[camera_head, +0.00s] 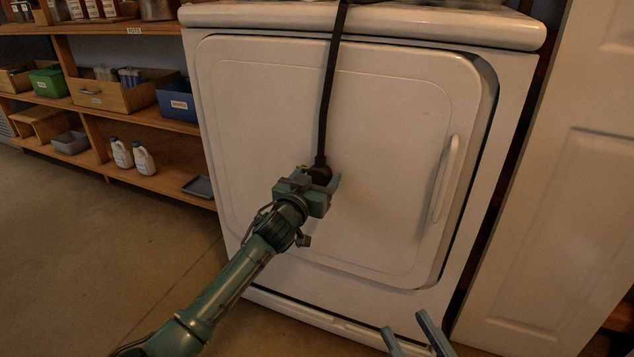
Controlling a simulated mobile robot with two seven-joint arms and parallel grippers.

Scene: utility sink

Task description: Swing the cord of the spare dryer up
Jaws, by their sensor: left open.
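The white spare dryer (270,110) stands facing me, its large front door shut. Its black cord (328,90) hangs from over the top edge down the front of the door. A dark plug (320,173) is at the cord's lower end. My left gripper (321,178) is open, with its fingers on either side of the plug. I cannot tell whether a finger touches it. My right gripper (404,325) shows only as two blue-grey fingers at the bottom edge, apart with nothing seen between them.
A light handle (446,180) sticks out on the door's right side. A white panelled door (560,200) stands close on the right. Wooden shelves (165,125) with bins and bottles stand at the left. The floor (90,270) at left is clear.

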